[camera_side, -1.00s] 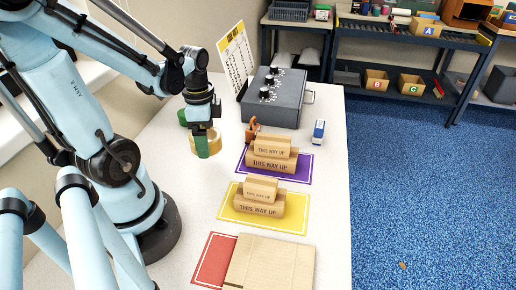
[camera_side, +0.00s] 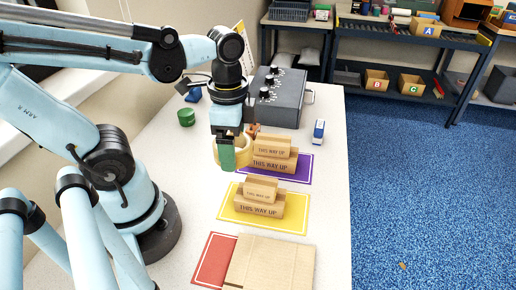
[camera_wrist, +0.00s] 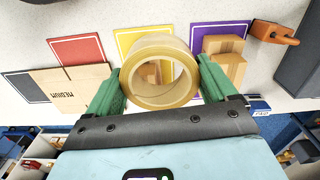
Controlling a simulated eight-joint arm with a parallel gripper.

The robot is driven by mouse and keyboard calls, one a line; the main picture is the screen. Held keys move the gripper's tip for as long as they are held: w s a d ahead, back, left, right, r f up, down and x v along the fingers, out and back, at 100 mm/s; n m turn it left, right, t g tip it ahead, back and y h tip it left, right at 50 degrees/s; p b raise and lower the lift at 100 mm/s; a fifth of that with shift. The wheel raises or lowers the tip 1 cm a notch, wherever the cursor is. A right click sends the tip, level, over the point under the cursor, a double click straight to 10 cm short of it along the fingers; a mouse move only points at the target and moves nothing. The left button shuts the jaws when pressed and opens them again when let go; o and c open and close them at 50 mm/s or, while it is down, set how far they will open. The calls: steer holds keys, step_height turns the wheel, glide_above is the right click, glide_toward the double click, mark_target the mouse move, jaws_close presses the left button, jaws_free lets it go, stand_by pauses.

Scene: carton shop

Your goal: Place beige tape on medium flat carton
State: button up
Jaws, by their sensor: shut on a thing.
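The beige tape (camera_side: 216,153) is a wide ring held by my gripper (camera_side: 228,158), above the table and left of the purple mat. In the wrist view the tape (camera_wrist: 160,101) sits between the green fingers of my gripper (camera_wrist: 161,72), one on each side. Its hole faces the camera. The medium flat carton (camera_side: 272,264) lies flat at the front of the table, partly over the red mat (camera_side: 213,261). Its printed word MEDIUM shows in the wrist view (camera_wrist: 70,97). Nothing is seen on its top. The side view cuts off its near end.
A grey control box (camera_side: 285,97), green roll (camera_side: 187,117) and blue-white item (camera_side: 318,132) stand further back. The table's right edge is near the mats.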

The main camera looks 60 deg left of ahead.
steer(key=d+m, duration=0.8)
steer(key=d, duration=0.3)
steer(key=m, duration=0.7)
glide_above(270, 274)
steer(key=f, duration=0.2)
steer(key=shift+f, duration=3.8)
steer(key=shift+f, duration=0.1)
steer(key=o, duration=0.9)
steer(key=shift+c, duration=0.2)
